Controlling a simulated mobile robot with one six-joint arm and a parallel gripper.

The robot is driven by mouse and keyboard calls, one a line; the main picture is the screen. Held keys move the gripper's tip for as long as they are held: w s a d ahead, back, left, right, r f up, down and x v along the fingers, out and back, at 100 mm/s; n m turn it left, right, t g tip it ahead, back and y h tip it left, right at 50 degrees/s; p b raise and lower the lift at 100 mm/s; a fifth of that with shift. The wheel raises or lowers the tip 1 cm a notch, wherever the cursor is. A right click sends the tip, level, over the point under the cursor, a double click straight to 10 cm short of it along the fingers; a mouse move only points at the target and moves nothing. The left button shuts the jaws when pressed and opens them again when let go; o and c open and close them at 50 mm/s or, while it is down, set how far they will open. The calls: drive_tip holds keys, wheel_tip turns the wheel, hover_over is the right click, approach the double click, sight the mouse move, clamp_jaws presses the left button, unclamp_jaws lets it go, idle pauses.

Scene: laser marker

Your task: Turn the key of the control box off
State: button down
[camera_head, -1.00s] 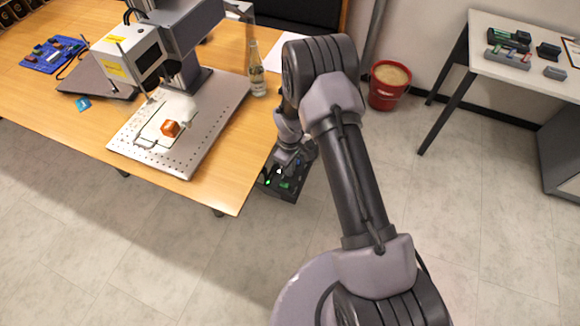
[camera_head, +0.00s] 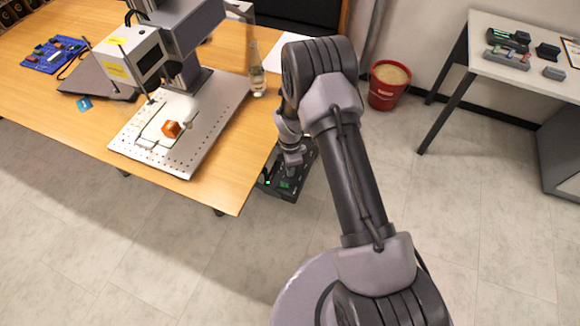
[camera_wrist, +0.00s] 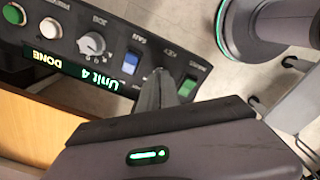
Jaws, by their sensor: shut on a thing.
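The control box (camera_head: 283,191) is a dark box beside the right edge of the wooden table, partly hidden by my arm in the head view. In the wrist view its panel (camera_wrist: 112,52) appears upside down, with a lit display (camera_wrist: 75,68) reading "Unit 4" and "DONE". The "KEY" label (camera_wrist: 168,54) is just beyond my fingertips. My gripper (camera_wrist: 160,78) is shut at the key's place, between a blue switch (camera_wrist: 130,62) and a green switch (camera_wrist: 187,86). The fingers hide the key, so its angle cannot be told.
A grey knob (camera_wrist: 92,43), a white button (camera_wrist: 50,28) and a green button (camera_wrist: 14,13) are also on the panel. The wooden table (camera_head: 215,195) carries the laser machine (camera_head: 140,57) and a bottle (camera_head: 257,75). A red bucket (camera_head: 388,90) stands on the floor.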

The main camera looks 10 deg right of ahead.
drive_tip(key=shift+n, duration=0.6)
drive_tip(key=c, duration=1.6)
unclamp_jaws()
wheel_tip(320, 180, up, 17)
drive_tip(key=p, duration=0.5)
drive_tip(key=shift+r, duration=0.2)
